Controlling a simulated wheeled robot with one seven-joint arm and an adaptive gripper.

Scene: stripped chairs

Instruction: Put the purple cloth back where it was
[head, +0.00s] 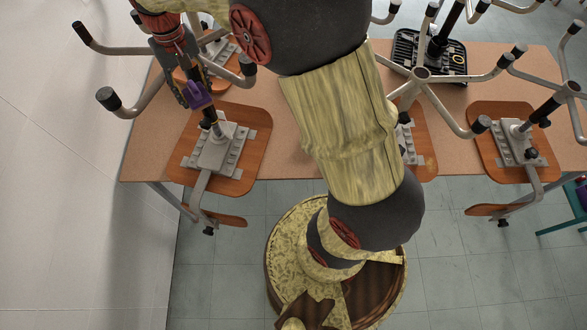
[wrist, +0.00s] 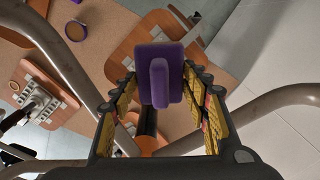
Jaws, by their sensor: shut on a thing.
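The purple cloth (wrist: 160,54) shows in the wrist view as a flat purple piece with a raised ridge in its middle. My gripper (wrist: 160,82) is shut on it, one finger on each side. In the head view the cloth (head: 199,96) is a small purple patch at the end of my gripper (head: 192,86), at the upper left. It is in front of an upturned chair's stem, over the left part of the table (head: 150,150). I cannot tell whether the cloth touches the chair.
An upturned chair seat (head: 250,150) lies under my gripper, its metal legs (head: 135,105) spreading around my arm. More upturned chairs (head: 490,125) stand to the right. A round purple-rimmed thing (wrist: 76,31) lies on the table. A white wall (head: 60,200) is at the left.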

